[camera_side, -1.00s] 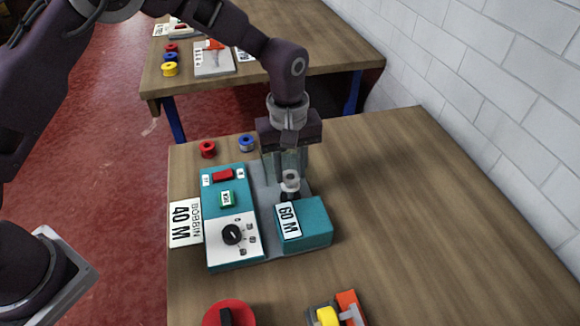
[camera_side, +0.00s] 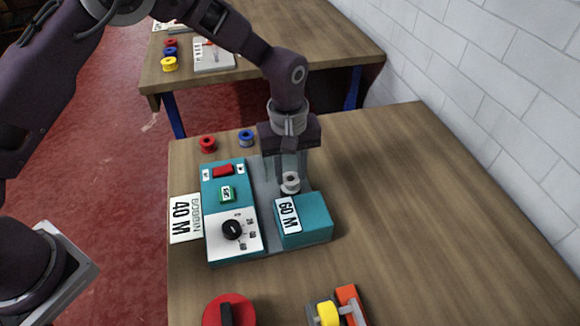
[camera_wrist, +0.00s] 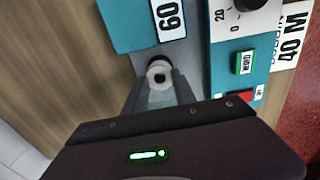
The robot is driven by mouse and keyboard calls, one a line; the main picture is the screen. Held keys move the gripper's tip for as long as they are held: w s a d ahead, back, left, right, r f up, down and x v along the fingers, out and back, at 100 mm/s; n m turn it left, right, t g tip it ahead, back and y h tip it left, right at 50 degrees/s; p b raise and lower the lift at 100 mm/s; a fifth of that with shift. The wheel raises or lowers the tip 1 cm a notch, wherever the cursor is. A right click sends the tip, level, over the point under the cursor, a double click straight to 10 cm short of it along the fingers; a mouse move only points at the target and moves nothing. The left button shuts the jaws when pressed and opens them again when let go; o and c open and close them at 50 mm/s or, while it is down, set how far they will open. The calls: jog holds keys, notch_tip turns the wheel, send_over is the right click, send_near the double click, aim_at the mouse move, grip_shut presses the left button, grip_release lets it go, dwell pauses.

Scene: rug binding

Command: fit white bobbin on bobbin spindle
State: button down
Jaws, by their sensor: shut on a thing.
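The white bobbin (camera_side: 290,184) stands upright between the fingertips of my gripper (camera_side: 289,178), behind the teal box marked 60 M. My gripper is shut on it; the fingers point straight down. In the wrist view the bobbin (camera_wrist: 159,73) shows its round top and centre hole between my gripper's clear fingers (camera_wrist: 160,84), with a dark round part just beneath it. The bobbin spindle is hidden by the bobbin. The bobbin sits at the spindle's place, but I cannot tell whether it is fully seated.
The teal box (camera_side: 312,220) stands close in front of the bobbin. A teal control panel (camera_side: 225,187) with a black knob (camera_side: 232,230) is to its left. A red bobbin (camera_side: 207,143) and a blue bobbin (camera_side: 246,137) stand behind. The table's right side is clear.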

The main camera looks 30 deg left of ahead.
jog(key=shift+f, duration=0.75)
jog(key=c, duration=0.9)
grip_release()
notch_tip(320, 180, up, 7)
jog(key=shift+s+r, duration=0.1)
